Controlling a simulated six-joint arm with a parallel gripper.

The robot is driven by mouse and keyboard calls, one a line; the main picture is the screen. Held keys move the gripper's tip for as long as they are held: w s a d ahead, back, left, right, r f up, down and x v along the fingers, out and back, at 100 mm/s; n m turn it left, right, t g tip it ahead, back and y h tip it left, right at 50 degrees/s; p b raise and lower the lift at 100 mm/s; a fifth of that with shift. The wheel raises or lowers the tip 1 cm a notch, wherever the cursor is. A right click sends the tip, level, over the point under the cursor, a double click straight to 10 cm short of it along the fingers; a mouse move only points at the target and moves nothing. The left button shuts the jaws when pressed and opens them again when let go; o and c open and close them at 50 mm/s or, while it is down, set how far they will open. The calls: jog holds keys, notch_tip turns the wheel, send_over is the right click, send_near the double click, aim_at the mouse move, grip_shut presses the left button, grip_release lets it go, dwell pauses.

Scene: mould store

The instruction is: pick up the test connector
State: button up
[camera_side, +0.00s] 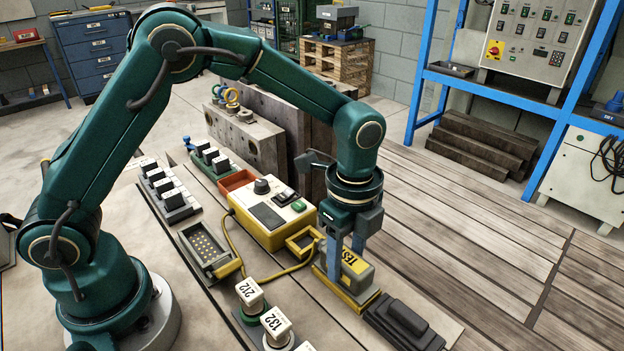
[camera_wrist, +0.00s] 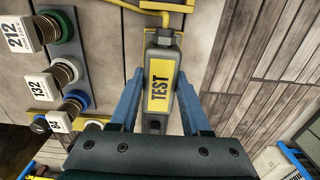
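The test connector (camera_side: 358,276) is a grey block with a yellow label reading TEST. It sits low over a yellow base at the front of the bench. In the wrist view the connector (camera_wrist: 161,88) stands upright in the picture, between the two blue fingers. My gripper (camera_side: 346,258) points down over it, one finger on each side. In the wrist view the fingertips of my gripper (camera_wrist: 161,78) lie very close to its sides. Whether they touch it is not clear. The underside of the connector is hidden.
A yellow control box (camera_side: 270,222) stands behind, with a yellow cable. A black block (camera_side: 404,325) lies close to the right of the connector. Knobs tagged 212 (camera_side: 249,295) and 132 (camera_side: 276,325) stand in front left. Concrete blocks (camera_side: 246,138) rise behind.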

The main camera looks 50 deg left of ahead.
grip_shut()
jog(key=shift+r, duration=0.5)
jog(key=r, duration=0.2)
jog(key=a+r, duration=0.1)
jog(key=shift+r, duration=0.4)
jog(key=a+r, duration=0.6)
jog(key=a, duration=0.4)
jog(key=s+a+f, duration=0.3)
jog(key=s+a, duration=0.7)
jog(key=s, duration=0.4)
jog(key=shift+f, duration=2.45)
